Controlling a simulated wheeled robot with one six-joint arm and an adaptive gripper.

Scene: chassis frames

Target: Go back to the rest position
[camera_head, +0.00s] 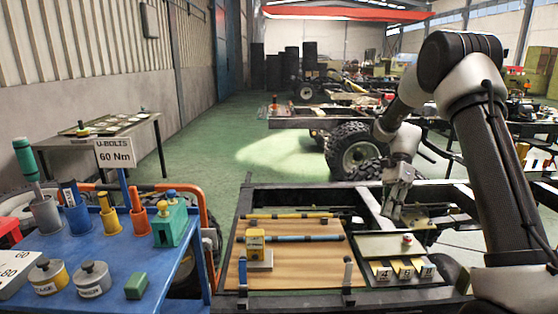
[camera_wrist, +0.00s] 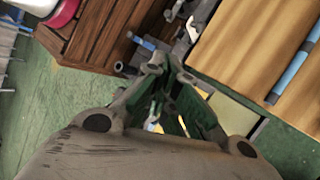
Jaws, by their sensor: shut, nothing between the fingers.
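My arm rises at the right of the head view and bends over and down. My gripper (camera_head: 397,205) hangs above the chassis frame, to the right of the wooden board (camera_head: 300,279). In the wrist view my gripper (camera_wrist: 160,70) is shut, with its fingertips together and nothing held. It is apart from the board and from the light green panel (camera_head: 375,246) beside it. How high it is above the frame is hard to tell.
A blue cart (camera_head: 100,250) with coloured holders and a sign reading U-BOLTS 60 Nm (camera_head: 115,153) stands at the left. A yellow block (camera_head: 255,246) stands on the board. Green floor (camera_head: 270,150) is open behind.

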